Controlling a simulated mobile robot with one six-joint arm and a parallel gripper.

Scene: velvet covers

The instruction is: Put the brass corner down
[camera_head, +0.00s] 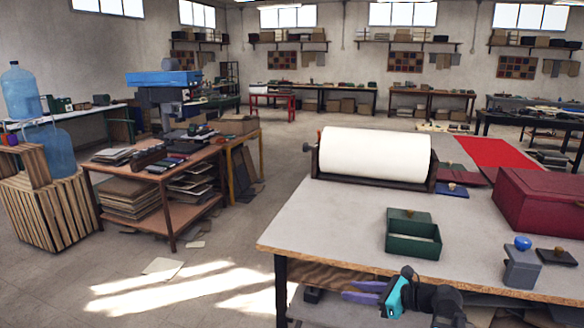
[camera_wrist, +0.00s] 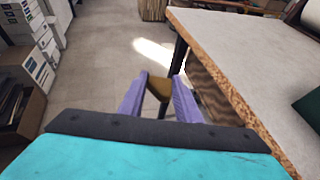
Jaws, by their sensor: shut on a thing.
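My gripper (camera_head: 361,291) is beside the front edge of the worktable (camera_head: 300,225), low and at about the level of its lower shelf. In the wrist view my purple fingers (camera_wrist: 160,100) are shut on the brass corner (camera_wrist: 159,87), a small brown-gold piece held between their tips. The floor shows beyond it, and the worktable edge (camera_wrist: 235,95) runs along the right. In the head view I cannot make out the brass corner at the fingertips.
The worktable carries a white paper roll (camera_head: 375,154), an open green box (camera_head: 413,240), a red box (camera_head: 540,203) and a grey container with a blue knob (camera_head: 522,265). Its front left top is bare.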

